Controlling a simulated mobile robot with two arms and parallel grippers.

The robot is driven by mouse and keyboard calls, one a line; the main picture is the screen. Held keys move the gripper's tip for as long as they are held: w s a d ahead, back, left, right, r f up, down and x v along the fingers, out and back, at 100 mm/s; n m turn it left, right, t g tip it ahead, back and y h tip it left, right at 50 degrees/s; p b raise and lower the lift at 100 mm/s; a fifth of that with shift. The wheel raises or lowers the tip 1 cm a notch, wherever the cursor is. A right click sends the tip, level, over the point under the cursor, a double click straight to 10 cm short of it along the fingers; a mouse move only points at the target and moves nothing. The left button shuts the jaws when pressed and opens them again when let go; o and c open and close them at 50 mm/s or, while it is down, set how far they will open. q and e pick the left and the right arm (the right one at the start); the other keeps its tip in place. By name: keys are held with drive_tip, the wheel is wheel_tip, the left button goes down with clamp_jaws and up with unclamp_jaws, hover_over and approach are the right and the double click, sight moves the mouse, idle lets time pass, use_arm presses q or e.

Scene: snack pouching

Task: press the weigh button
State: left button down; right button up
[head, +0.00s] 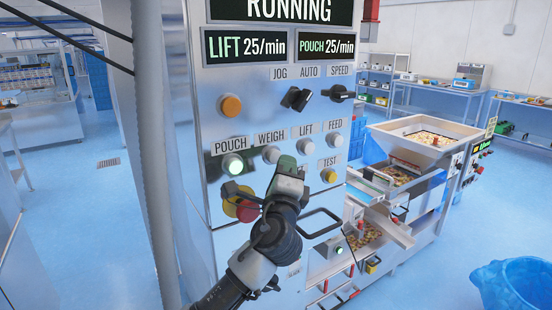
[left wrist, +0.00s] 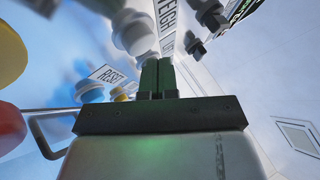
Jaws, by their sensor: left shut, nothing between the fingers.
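The weigh button (head: 271,154) is a white round button under the WEIGH label (head: 270,136) on the upright steel control panel. My left gripper (head: 286,165) is shut and empty, its fingertips just below and right of the button in the head view. In the left wrist view the shut fingers (left wrist: 158,77) point toward a white button (left wrist: 134,36) beside the partly cut-off WEIGH lettering. I cannot tell whether the fingertips touch it. My right gripper is not in view.
The lit pouch button (head: 233,165) is left of the weigh button; the lift button (head: 306,132) and feed button (head: 335,140) are right. A yellow test button (head: 329,176) and a red emergency stop (head: 246,211) sit lower. A steel hopper (head: 408,145) stands right of the panel.

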use_arm(q)
drive_tip(key=shift+w+a, duration=0.15)
drive_tip(key=shift+w, duration=0.05)
drive_tip(key=shift+w+a, duration=0.3)
drive_tip(key=shift+w, duration=0.05)
idle(0.9)
drive_tip(key=shift+d, duration=0.1)
drive_tip(key=shift+s+d, duration=0.4)
drive_tip(key=shift+s, duration=0.3)
drive_tip(key=s+d, duration=0.1)
drive_tip(key=s, duration=0.1)
drive_tip(key=s+d, duration=0.2)
idle(0.5)
idle(0.5)
